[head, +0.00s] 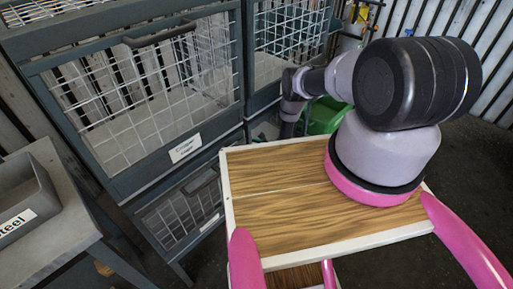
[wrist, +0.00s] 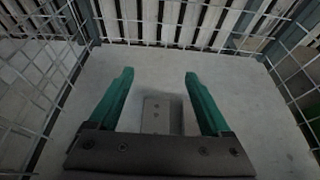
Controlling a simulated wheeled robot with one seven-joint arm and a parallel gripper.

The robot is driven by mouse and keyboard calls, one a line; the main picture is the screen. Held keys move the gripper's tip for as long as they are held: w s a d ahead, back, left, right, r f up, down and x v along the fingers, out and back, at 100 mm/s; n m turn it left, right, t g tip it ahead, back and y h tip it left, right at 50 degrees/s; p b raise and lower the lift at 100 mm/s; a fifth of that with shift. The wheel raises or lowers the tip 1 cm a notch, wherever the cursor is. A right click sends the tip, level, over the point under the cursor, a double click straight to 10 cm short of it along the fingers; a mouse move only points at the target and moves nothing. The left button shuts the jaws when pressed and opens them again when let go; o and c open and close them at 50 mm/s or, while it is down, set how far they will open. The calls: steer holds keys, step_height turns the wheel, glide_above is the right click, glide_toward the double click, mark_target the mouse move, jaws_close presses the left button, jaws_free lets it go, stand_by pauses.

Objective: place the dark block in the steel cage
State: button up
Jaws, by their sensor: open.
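In the wrist view my gripper (wrist: 160,82) is open, its two teal fingers apart and pointing into a wire-mesh cage. A grey block (wrist: 157,112) with small dark marks sits on the pale cage floor (wrist: 235,85), between the fingers as seen from above. I cannot tell whether the fingers touch it; gaps show on both sides. In the head view my arm reaches toward the right-hand mesh cage (head: 290,35), and my gripper is hidden there. No label reading steel shows on that cage.
A closed mesh cage (head: 140,85) with a handle and a white label (head: 185,148), perhaps reading copper, stands at left. A grey bin (head: 28,200) marked Steel sits on a side table (head: 60,235). A wooden board (head: 275,195) with white edges is in front. A green container (head: 325,117) stands behind.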

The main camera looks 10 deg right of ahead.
steer(key=v, duration=1.2)
steer(key=shift+r, duration=0.2)
